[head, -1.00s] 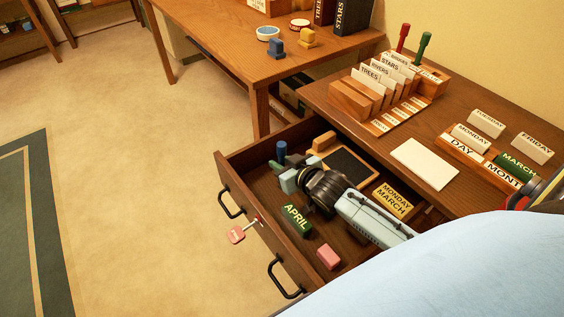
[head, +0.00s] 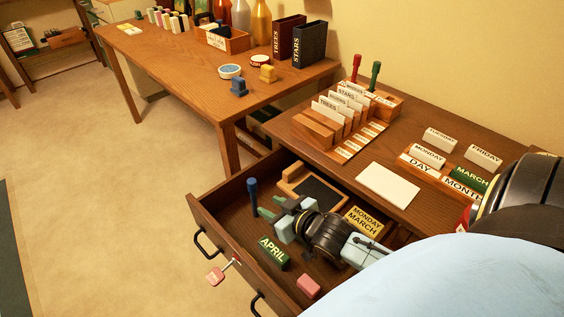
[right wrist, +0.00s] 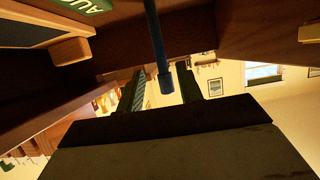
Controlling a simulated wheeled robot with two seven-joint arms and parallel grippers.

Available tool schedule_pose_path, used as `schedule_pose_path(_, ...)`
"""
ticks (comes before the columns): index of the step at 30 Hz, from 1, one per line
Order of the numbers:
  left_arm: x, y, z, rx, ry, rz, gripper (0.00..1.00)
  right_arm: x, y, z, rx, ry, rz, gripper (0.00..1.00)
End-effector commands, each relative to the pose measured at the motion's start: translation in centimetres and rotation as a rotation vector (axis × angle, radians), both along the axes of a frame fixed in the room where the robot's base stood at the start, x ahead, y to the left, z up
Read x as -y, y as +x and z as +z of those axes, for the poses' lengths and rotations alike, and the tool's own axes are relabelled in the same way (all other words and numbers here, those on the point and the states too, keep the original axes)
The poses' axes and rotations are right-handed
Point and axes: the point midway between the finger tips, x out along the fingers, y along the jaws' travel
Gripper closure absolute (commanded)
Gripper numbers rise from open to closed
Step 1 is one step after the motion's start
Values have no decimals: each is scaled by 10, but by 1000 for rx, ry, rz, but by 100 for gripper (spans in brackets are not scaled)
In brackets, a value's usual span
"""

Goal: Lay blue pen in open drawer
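The blue pen (head: 252,196) stands upright inside the open drawer (head: 222,208), toward its left end in the head view. My right gripper (head: 272,212) is low in the drawer, its fingertips close to the pen. In the right wrist view the two fingers (right wrist: 160,86) are apart, and the blue pen (right wrist: 157,45) shows between them with a gap on each side. The pen's far end is cut off by that view's top edge, so I cannot tell what supports it. My left gripper is not in view.
The drawer also holds a green APRIL block (head: 273,253), a pink block (head: 308,287), a yellow MONDAY MARCH block (head: 363,221) and a dark-faced wooden tray (head: 287,183). The desk top (head: 290,128) overhangs behind.

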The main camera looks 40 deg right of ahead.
Motion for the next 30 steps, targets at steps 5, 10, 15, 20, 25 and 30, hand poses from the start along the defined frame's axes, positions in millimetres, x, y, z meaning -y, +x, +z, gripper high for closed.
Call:
schedule_pose_path(5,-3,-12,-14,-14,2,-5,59,2,-22,10,-1,0,-1,64)
schedule_pose_path(10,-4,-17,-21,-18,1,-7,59,3,-31,13,0,0,-1,64)
schedule_pose_path(15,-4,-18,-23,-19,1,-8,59,3,-32,14,1,0,-1,64)
schedule_pose_path(20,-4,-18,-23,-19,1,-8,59,3,-32,13,1,0,-1,64)
schedule_pose_path(25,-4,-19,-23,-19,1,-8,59,3,-32,13,1,0,-1,64)
schedule_pose_path(30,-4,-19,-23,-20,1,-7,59,3,-32,13,0,0,-1,64)
